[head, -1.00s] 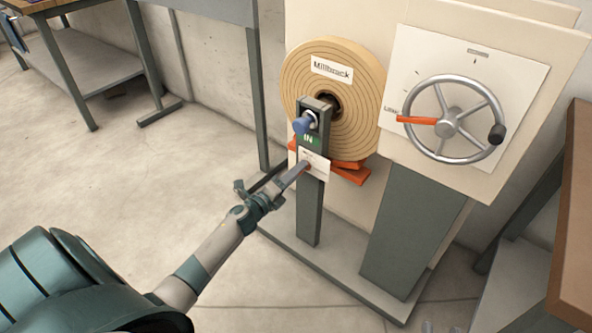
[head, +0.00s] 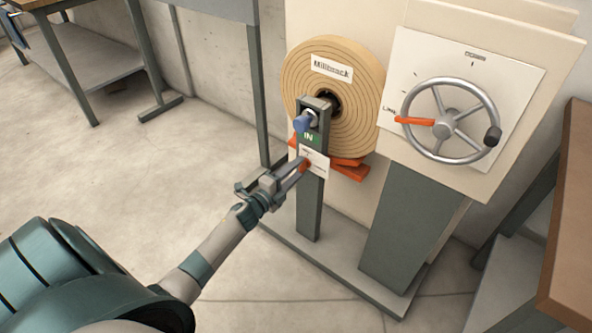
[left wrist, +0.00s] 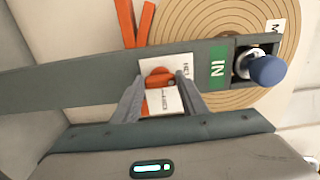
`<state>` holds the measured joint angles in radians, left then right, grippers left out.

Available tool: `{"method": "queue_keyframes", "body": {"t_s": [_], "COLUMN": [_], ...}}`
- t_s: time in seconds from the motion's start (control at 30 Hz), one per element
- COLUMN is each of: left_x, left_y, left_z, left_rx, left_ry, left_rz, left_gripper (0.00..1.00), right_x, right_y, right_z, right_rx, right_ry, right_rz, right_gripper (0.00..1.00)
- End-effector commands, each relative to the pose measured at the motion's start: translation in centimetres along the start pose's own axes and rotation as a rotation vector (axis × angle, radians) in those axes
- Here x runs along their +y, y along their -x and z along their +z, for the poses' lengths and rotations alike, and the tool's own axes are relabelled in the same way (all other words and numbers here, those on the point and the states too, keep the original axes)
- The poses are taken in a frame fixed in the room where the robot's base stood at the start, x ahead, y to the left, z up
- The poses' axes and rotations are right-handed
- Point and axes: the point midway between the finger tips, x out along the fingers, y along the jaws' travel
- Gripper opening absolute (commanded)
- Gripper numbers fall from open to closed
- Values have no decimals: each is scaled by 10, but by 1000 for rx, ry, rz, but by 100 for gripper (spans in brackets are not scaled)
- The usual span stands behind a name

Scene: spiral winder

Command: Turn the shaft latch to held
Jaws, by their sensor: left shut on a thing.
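The shaft latch (left wrist: 160,78) is a small orange knob on a white label plate (left wrist: 151,68) on the grey post (head: 312,200). My left gripper (head: 303,167) reaches in from the lower left and is shut on the latch. In the left wrist view, its two fingers (left wrist: 160,88) stand either side of the orange knob. The lettering on the plate is too small and partly covered to read. Above the plate are a green IN sign (head: 308,138) and a blue knob (head: 302,123). My right gripper is not in view.
A large tan roll (head: 357,85) is behind the post, with orange pieces (head: 350,172) under it. A handwheel (head: 446,121) with an orange pointer is on the panel to the right. A brown-topped table (head: 570,220) stands far right. The floor at left is clear.

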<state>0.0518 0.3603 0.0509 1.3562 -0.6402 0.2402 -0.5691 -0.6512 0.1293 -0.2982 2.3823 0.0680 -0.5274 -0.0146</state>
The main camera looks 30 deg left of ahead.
Motion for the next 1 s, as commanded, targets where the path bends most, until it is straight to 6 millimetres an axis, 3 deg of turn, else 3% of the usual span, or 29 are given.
{"method": "queue_keyframes", "body": {"t_s": [0.1, 0.13, 0.2, 0.67, 1.0], "left_x": [1, 1, 1, 0, 1], "left_y": [0, 0, 0, 4, 44], "left_z": [0, 0, 0, 0, 0], "left_rx": [-1, -2, -1, -1, -1], "left_ry": [3, 3, 3, 1, 0], "left_rz": [1, 1, 1, 0, 3], "left_gripper": [17, 41, 58, 58, 58], "right_x": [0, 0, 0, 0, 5], "right_y": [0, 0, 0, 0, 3], "right_z": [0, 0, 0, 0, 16], "right_rx": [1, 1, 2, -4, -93], "right_ry": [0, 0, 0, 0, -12], "right_rz": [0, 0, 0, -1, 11], "right_gripper": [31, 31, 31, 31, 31]}}
